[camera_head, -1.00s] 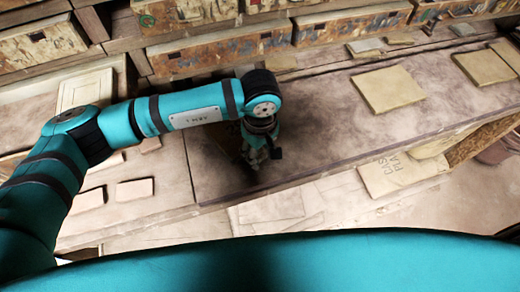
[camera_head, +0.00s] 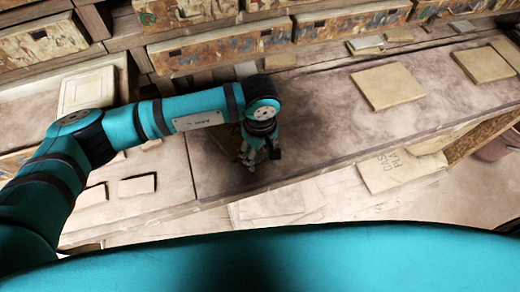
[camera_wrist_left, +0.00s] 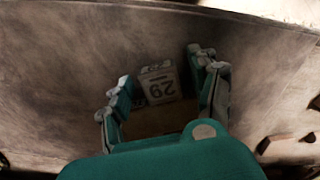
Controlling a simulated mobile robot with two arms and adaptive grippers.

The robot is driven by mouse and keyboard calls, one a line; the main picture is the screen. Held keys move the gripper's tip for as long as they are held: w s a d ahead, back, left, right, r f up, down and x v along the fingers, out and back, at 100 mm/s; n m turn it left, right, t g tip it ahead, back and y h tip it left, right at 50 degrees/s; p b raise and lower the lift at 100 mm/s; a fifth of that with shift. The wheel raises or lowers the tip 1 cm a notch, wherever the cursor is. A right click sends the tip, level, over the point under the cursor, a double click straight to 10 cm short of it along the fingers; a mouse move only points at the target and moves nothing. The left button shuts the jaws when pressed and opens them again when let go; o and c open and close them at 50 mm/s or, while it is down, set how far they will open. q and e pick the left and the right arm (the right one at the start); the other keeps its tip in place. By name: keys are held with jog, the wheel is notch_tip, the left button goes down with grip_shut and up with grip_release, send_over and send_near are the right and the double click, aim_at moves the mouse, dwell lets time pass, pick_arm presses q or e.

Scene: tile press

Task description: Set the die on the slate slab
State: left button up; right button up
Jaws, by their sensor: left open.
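The die is a pale block marked "29" (camera_wrist_left: 158,85) in the left wrist view, with a smaller number on its far face. It lies between the fingers of my left gripper (camera_wrist_left: 160,72), which are spread with a gap on the right side. In the head view my left gripper (camera_head: 258,160) points down close over the dark, stained bench top (camera_head: 320,115), and it hides the die there. I cannot tell whether this dark surface is the slate slab; no other slab of slate stands out. My right gripper is out of view.
Square tan tiles (camera_head: 387,86) lie on the bench to the right, with another (camera_head: 483,65) farther right. Small pale tiles (camera_head: 136,188) lie at the left. Painted drawers (camera_head: 218,50) line the back. The bench between gripper and tiles is clear.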

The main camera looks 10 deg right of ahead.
pick_arm(q)
jog(key=shift+w+r+b, duration=0.1)
jog(key=shift+r+b, duration=0.2)
jog(key=shift+r, duration=0.05)
notch_tip(320, 180, up, 11)
jog(key=b, duration=0.3)
jog(key=shift+r, duration=0.2)
